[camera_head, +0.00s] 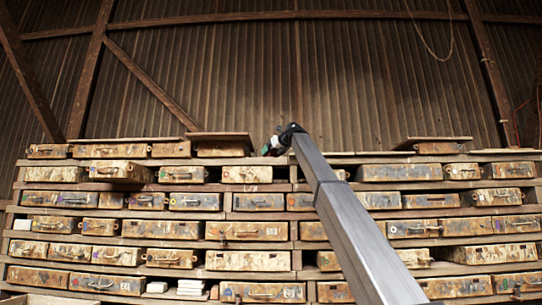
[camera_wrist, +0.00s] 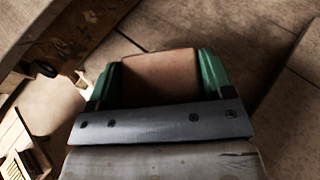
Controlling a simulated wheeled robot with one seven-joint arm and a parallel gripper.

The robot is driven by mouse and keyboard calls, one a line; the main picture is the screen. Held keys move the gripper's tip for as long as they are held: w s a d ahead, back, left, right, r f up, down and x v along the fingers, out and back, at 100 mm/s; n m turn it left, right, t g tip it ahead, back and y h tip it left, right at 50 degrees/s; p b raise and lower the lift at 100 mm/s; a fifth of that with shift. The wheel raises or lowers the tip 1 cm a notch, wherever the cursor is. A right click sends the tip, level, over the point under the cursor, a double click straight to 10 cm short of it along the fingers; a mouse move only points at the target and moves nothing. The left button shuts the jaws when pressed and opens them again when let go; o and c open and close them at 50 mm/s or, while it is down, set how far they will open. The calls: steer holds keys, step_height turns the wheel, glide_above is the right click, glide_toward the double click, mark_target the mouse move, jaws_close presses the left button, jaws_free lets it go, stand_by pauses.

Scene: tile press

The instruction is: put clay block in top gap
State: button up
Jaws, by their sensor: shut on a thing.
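A brown clay block (camera_wrist: 160,76) sits between the green fingers of my gripper (camera_wrist: 158,84) in the wrist view. The fingers press on its two sides. In the head view my gripper (camera_head: 278,143) is small and far off, at the end of my long grey arm, level with the top of the shelving. The block cannot be made out there. A wide gap (camera_head: 345,153) in the top row lies between the box group on the left and the box on the right. My gripper is near the gap's left end.
A tall rack of worn boxes (camera_head: 245,232) on wooden boards fills the lower head view. Boxes with boards on top (camera_head: 220,147) (camera_head: 437,146) flank the top gap. A corrugated wall (camera_head: 240,75) with beams stands behind. Tiled surface (camera_wrist: 235,30) shows beyond the block in the wrist view.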

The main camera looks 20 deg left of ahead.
steer(key=shift+f, duration=0.35)
steer(key=shift+f, duration=0.15)
steer(key=o, duration=1.1)
steer(key=shift+c, duration=0.2)
steer(key=v, duration=1.2)
